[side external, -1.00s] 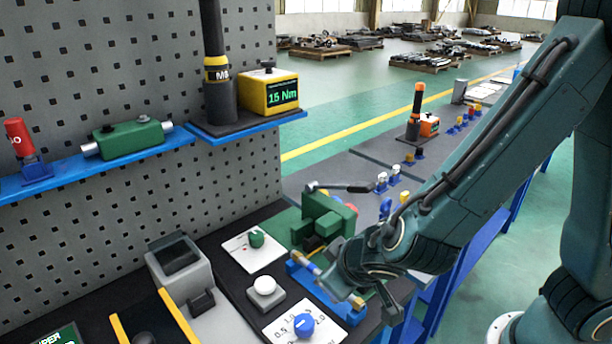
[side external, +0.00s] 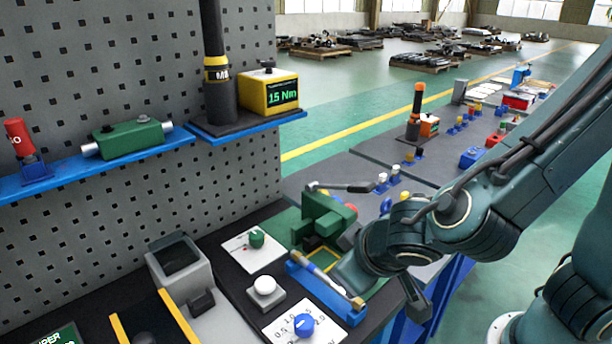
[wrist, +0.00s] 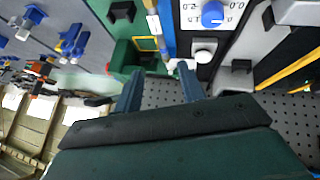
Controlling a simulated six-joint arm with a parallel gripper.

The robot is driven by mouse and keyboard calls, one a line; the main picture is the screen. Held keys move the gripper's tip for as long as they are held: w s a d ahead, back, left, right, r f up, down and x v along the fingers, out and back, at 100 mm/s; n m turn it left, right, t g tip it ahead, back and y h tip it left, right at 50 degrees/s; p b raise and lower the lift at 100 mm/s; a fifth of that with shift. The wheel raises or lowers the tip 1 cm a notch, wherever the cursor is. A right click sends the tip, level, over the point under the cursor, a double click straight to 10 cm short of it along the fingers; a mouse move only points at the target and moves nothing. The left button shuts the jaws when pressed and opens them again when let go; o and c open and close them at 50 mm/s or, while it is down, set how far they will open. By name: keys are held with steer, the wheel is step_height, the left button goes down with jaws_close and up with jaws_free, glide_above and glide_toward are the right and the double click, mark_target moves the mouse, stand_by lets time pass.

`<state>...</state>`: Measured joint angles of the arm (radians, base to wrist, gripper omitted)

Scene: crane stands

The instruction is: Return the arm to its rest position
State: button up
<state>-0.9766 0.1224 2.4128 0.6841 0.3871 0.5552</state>
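My gripper (wrist: 158,88) is open in the wrist view, its two fingers apart with nothing between them. In the side view my dark green wrist hangs low at the right of the bench, just right of a blue cradle (side external: 350,316). A metal rod with brass-coloured ends (side external: 328,280) lies along that cradle. The fingertips are largely hidden behind the wrist in the side view, so I cannot tell their exact gap to the rod.
A green vise (side external: 322,215) stands close behind the cradle. A white button (side external: 264,286), a blue dial (side external: 304,325) and a grey box (side external: 180,262) are to the left. A pegboard (side external: 90,240) with shelves rises at the left. The space above the bench's right edge is free.

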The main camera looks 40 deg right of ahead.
steer(key=s+d+r+y, duration=0.1)
steer(key=s+d+r, duration=0.4)
steer(key=d, duration=0.2)
steer(key=s+d+r+m+g+y, duration=0.1)
steer(key=s+d+r+y, duration=0.1)
steer(key=s+d+r, duration=0.4)
steer(key=shift+d+r, duration=0.2)
steer(key=shift+d, duration=0.85)
steer(key=shift+s, duration=0.1)
